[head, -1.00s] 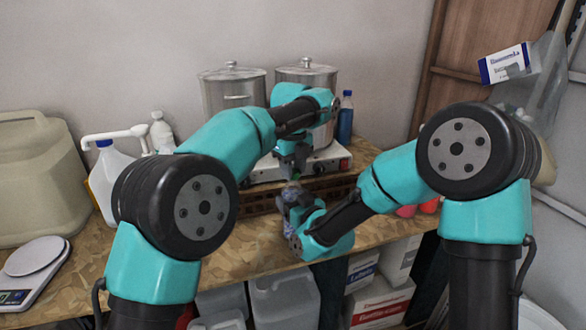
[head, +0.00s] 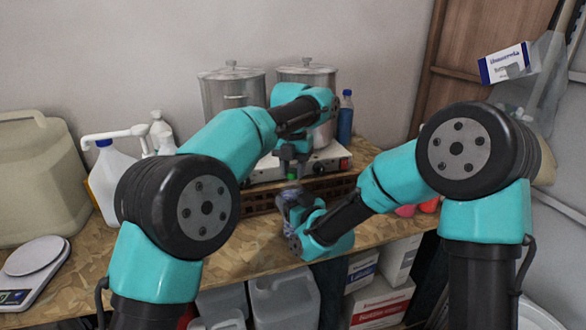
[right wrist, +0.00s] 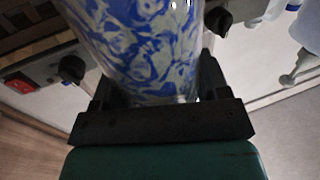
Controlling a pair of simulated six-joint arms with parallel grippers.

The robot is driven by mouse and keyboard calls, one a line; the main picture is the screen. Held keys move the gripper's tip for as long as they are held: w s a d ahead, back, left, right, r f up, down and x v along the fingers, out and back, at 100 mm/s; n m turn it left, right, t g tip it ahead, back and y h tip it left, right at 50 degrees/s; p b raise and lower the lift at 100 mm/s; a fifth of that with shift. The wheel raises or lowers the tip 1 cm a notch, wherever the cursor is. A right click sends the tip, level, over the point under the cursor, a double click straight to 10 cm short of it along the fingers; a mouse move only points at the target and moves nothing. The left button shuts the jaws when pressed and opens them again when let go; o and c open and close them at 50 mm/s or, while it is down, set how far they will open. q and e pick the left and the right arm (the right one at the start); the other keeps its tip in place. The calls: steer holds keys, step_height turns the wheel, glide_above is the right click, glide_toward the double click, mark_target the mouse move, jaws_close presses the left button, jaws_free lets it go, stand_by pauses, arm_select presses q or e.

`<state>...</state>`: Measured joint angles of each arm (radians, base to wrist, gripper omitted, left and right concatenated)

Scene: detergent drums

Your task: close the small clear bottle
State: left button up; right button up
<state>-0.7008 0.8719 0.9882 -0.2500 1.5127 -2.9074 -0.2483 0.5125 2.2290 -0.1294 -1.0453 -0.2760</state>
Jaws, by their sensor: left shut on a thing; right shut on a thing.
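The small clear bottle, with blue and white swirled contents, fills the middle of the right wrist view (right wrist: 145,45). My right gripper (right wrist: 155,95) is shut around its body. In the head view my right gripper (head: 288,205) holds it over the table's front, in front of the brown crate, and mostly hides it. My left gripper (head: 291,168) is above, pointing down, shut on a small green cap (head: 292,177). The cap is just above the bottle's top. Whether cap and neck touch is too small to tell.
A steel hotplate (head: 325,160) with two lidded pots (head: 232,92) stands behind the grippers, above a brown slatted crate (head: 262,200). A blue bottle (head: 345,122) is right of the pots. A pump jug (head: 108,180) and a scale (head: 35,265) are left. Bare wooden table (head: 235,248) lies in front.

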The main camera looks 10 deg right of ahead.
arm_select(q)
steer(key=o, duration=0.9)
steer(key=shift+r, duration=0.1)
steer(key=shift+r, duration=2.2)
steer(key=shift+c, duration=0.3)
